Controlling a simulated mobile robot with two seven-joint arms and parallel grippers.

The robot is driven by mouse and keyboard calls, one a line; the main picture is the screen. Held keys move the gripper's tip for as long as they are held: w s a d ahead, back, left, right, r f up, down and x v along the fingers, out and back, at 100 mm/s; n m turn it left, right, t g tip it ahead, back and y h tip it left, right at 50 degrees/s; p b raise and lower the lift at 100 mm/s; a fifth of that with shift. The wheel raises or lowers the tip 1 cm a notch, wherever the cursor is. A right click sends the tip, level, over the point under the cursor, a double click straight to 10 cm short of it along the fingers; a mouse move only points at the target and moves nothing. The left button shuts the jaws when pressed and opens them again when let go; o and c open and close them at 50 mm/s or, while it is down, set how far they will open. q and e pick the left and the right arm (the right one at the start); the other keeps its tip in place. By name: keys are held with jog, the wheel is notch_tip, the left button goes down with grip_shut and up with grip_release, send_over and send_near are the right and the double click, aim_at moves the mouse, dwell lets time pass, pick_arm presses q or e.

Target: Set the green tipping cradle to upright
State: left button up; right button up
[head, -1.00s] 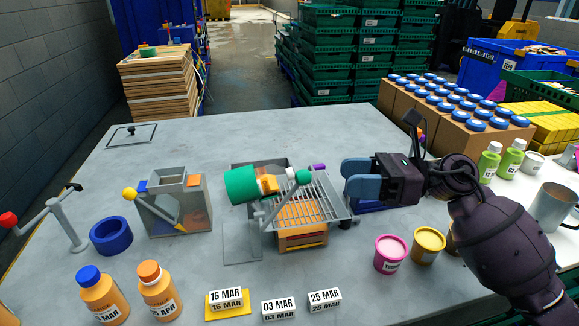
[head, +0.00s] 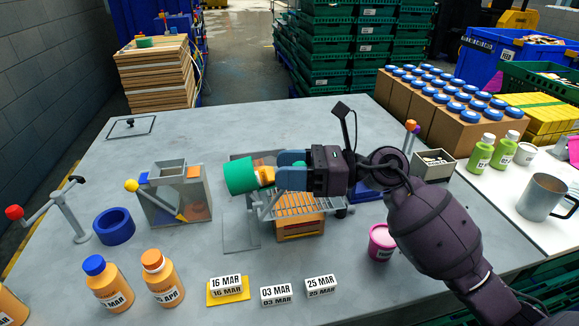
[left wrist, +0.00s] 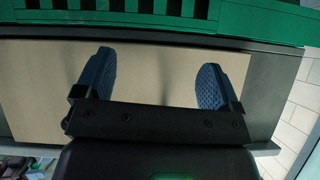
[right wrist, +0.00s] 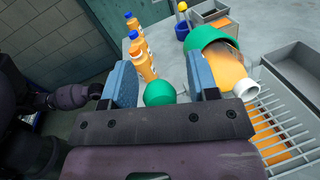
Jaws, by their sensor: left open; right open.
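The green tipping cradle (head: 240,174) lies tipped on its side over a wire grate (head: 300,204). It also shows in the right wrist view (right wrist: 206,38), holding an orange bottle (right wrist: 228,70) whose white neck points over the grate. A green ball knob (right wrist: 160,93) sits between the fingers of my right gripper in the right wrist view; contact with them cannot be told. My right gripper (head: 280,168) is open beside the cradle and hides the knob in the head view. My left gripper (left wrist: 153,82) is open and empty, away from the cradle.
A grey box with a yellow-knobbed lever (head: 131,185), a blue ring (head: 114,226) and a red-knobbed crank (head: 14,212) stand at left. Orange bottles (head: 108,283) and date blocks (head: 321,286) line the front. A pink tub (head: 381,243) stands below my right arm.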

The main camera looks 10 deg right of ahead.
pick_arm(q)
jog(key=shift+w+r, duration=0.4)
jog(key=shift+w, duration=0.1)
pick_arm(e)
grip_shut()
pick_arm(q)
jog(key=shift+s, duration=0.1)
